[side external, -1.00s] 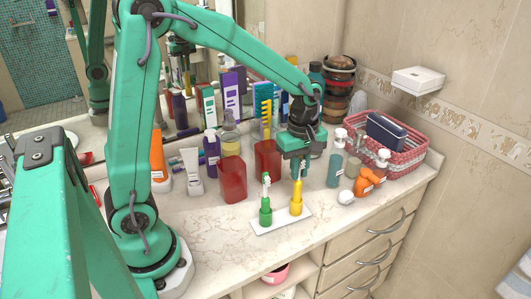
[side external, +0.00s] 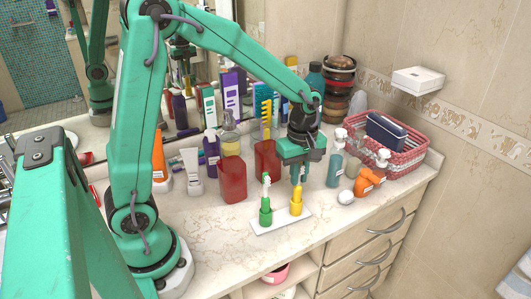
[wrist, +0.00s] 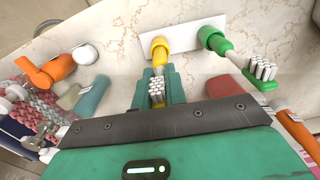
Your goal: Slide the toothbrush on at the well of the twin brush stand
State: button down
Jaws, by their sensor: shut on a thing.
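The twin brush stand is a white plate (side external: 281,222) (wrist: 205,40) with a green well and a yellow well. A green toothbrush (side external: 266,188) (wrist: 228,55) stands in the green well (side external: 265,217) (wrist: 209,36). My gripper (side external: 299,180) (wrist: 158,76) is shut on the yellow toothbrush (wrist: 159,62), just below its white bristles, directly above the yellow well (side external: 296,208) (wrist: 156,41). The yellow handle is upright and its lower end appears to be inside the well's mouth. How deep it sits is hidden by the well wall.
Red bottles (side external: 233,180) stand behind the stand. A teal bottle (side external: 335,168), orange bottle (side external: 364,182) and white round item (side external: 346,197) are to the right, before a woven basket (side external: 411,161). The counter in front of the stand is clear.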

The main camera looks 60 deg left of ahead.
jog(key=shift+f, duration=0.15)
jog(key=c, duration=1.4)
grip_release()
jog(key=shift+o, duration=0.2)
jog(key=shift+r, duration=3.9)
jog(key=shift+r, duration=0.1)
